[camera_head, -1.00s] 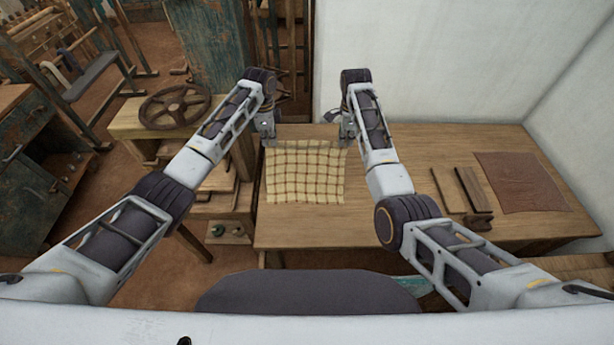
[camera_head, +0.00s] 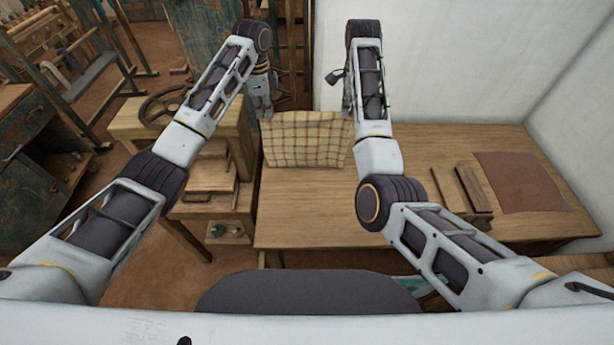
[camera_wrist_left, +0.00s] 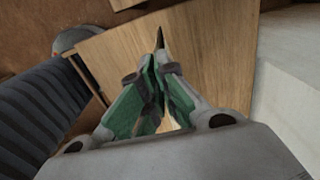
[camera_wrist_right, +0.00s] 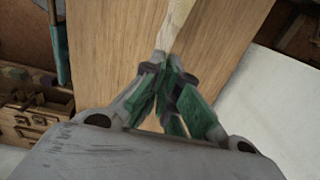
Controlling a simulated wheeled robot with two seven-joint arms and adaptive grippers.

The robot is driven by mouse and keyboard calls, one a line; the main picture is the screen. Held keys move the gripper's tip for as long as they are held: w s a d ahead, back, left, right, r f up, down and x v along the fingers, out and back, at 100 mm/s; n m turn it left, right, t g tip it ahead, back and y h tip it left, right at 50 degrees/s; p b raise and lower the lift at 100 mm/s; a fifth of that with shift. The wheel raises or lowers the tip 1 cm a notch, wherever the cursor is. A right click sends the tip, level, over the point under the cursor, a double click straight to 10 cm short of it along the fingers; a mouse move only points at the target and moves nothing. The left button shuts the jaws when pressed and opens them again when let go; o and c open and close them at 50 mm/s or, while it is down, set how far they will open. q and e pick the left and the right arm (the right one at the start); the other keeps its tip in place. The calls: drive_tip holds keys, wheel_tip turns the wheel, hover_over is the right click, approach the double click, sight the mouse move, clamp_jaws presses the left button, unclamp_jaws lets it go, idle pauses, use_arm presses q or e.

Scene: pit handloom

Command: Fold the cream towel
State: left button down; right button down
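The cream towel (camera_head: 303,142), checked with brown lines, hangs from its two upper corners between my grippers at the far edge of the wooden table. Its lower edge is at or just above the table top; I cannot tell whether it touches. My left gripper (camera_head: 263,110) is shut on the upper left corner. My right gripper (camera_head: 347,110) is shut on the upper right corner. In the right wrist view the towel (camera_wrist_right: 177,25) shows as a narrow cream strip beyond the closed fingers (camera_wrist_right: 166,68). In the left wrist view the closed fingers (camera_wrist_left: 155,68) pinch a thin dark edge.
The near part of the table (camera_head: 300,215) is bare. Dark wooden pieces (camera_head: 470,188) and a brown cloth (camera_head: 520,181) lie at its right. A bench with a handwheel (camera_head: 165,103) stands at the left. A white wall (camera_head: 430,60) rises behind the table.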

use_arm(q)
drive_tip(key=shift+r, duration=0.35)
use_arm(e)
drive_tip(key=shift+s+r, duration=0.1)
drive_tip(key=shift+r, duration=0.15)
use_arm(q)
drive_tip(key=shift+w, duration=0.25)
use_arm(e)
drive_tip(key=shift+w, duration=0.25)
